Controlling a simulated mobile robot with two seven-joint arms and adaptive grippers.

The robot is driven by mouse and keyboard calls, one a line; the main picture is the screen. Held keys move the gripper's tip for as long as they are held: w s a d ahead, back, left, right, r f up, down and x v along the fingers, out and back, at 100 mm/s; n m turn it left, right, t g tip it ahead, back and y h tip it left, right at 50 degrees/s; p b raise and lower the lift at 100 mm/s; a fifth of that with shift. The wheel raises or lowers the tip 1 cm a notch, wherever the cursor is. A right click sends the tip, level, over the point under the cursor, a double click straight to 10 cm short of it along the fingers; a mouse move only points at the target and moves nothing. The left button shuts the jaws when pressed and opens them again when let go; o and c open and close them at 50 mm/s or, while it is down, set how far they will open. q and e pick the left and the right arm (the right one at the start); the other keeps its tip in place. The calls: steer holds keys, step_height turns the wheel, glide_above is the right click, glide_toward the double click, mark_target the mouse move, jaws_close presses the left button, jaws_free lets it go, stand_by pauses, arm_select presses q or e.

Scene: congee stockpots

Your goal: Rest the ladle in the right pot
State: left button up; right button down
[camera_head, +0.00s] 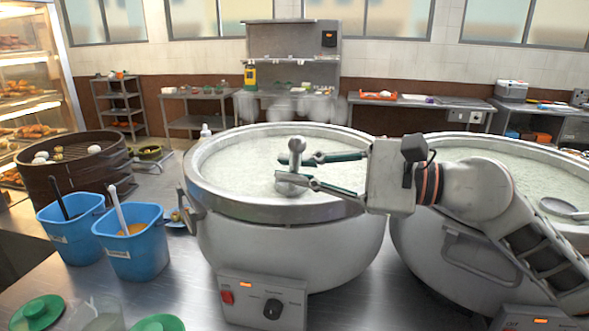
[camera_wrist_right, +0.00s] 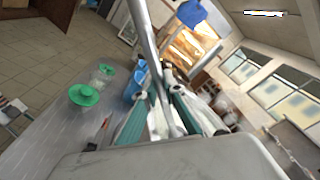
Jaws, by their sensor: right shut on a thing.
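The left pot (camera_head: 230,205) is a large steel stockpot full of pale congee, and the right pot (camera_head: 420,225) is a similar one, partly hidden by my right arm. My right gripper (camera_head: 284,169) is above the left pot, shut on the metal ladle (camera_head: 296,146). The ladle stands roughly upright in the head view, its lower end at or just above the congee; contact is unclear. Its long handle (camera_wrist_right: 147,35) runs between the fingers in the right wrist view. A round metal ladle-like piece (camera_head: 562,207) lies at the right pot's right side. My left gripper is out of view.
Two blue tubs (camera_head: 70,227) (camera_head: 133,244) with utensils stand left of the left pot, before a round bamboo steamer (camera_head: 72,172). Green lids (camera_head: 38,312) lie on the steel counter (camera_head: 190,285) at front left. My right arm reaches across above the right pot.

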steer(key=shift+f, duration=0.35)
stand_by(0.6)
steer(key=c, duration=2)
jaws_free()
steer(key=shift+c, duration=0.2)
steer(key=v, duration=1.2)
